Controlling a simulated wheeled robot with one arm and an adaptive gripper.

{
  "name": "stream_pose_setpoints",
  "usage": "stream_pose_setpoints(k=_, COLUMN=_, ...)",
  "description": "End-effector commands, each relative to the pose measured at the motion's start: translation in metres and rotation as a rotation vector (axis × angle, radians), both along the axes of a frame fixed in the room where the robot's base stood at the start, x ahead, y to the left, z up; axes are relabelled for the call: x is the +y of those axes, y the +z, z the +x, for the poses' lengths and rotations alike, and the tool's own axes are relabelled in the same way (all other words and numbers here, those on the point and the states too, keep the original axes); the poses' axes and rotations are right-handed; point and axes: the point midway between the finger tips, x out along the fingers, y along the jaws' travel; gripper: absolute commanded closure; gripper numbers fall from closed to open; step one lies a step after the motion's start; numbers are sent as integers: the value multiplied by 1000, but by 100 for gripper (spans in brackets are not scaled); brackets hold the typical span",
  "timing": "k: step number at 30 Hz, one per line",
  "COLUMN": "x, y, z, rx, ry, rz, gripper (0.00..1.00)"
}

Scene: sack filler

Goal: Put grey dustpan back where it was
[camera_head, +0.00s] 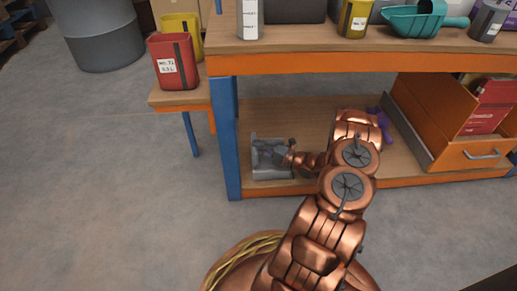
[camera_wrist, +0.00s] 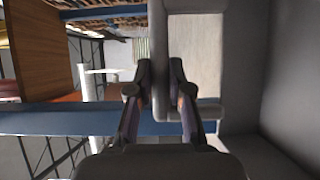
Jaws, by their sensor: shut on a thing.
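The grey dustpan (camera_head: 268,173) is at the left end of the lower shelf (camera_head: 300,116), beside the blue post. My gripper (camera_head: 284,157) reaches in low from the right and meets it. In the wrist view the two fingers of my gripper (camera_wrist: 164,76) are closed on a narrow grey part of the dustpan (camera_wrist: 195,55), whose pale panel fills the upper middle. I cannot tell whether the dustpan rests on the shelf or hangs just above it. My arm hides part of the shelf.
The blue post (camera_head: 229,140) stands close to the left. An orange bin (camera_head: 428,128) with red packs is to the right, and a purple item (camera_head: 384,125) lies behind my arm. The upper tabletop (camera_head: 300,47) overhangs the shelf. A red container (camera_head: 173,62) stands on a side ledge.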

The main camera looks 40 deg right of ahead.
Motion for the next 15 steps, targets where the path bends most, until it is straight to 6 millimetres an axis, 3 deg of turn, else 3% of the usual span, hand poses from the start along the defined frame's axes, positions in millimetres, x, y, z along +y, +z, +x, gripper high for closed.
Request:
stream_pose_setpoints(k=5, x=0, y=-2, z=0, rx=-1, ry=0, rz=0, gripper=100)
stream_pose_setpoints(k=6, x=0, y=-1, z=0, rx=0, ry=0, rz=0, gripper=77)
stream_pose_setpoints(k=12, x=0, y=-1, z=0, rx=0, ry=0, rz=0, gripper=56)
stream_pose_setpoints(k=15, x=0, y=-1, z=0, rx=0, ry=0, rz=0, gripper=56)
